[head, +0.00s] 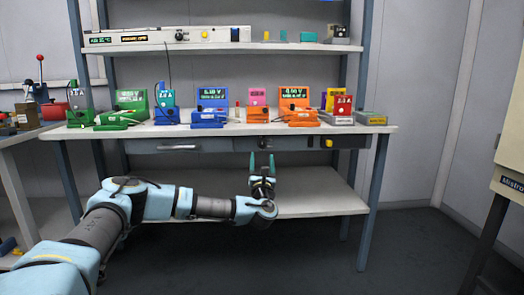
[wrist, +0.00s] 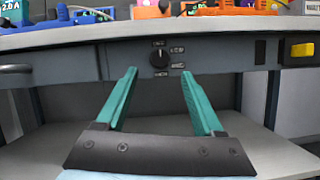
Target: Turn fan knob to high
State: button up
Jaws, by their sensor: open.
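The fan knob (wrist: 158,59) is a small round black knob on the grey front panel below the bench top in the wrist view. Small dark labels sit above it, to its right and below it; one at the right seems to read LOW. Its pointer setting is too small to tell surely. My gripper (wrist: 158,76) is open and empty, its two teal fingers pointing at the panel, one either side of the knob's line and a little below it. In the head view my gripper (head: 262,163) is raised in front of the panel, below the bench edge.
A yellow switch (wrist: 302,49) on a dark plate is to the right of the knob. A drawer handle (head: 177,147) is on the left. The bench top (head: 225,129) overhangs the panel and carries several coloured meters. The lower shelf (head: 315,190) is bare.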

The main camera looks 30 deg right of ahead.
aim_at(262, 147)
jog(key=x, duration=0.6)
jog(key=shift+s, duration=0.1)
grip_shut()
dwell(0.4)
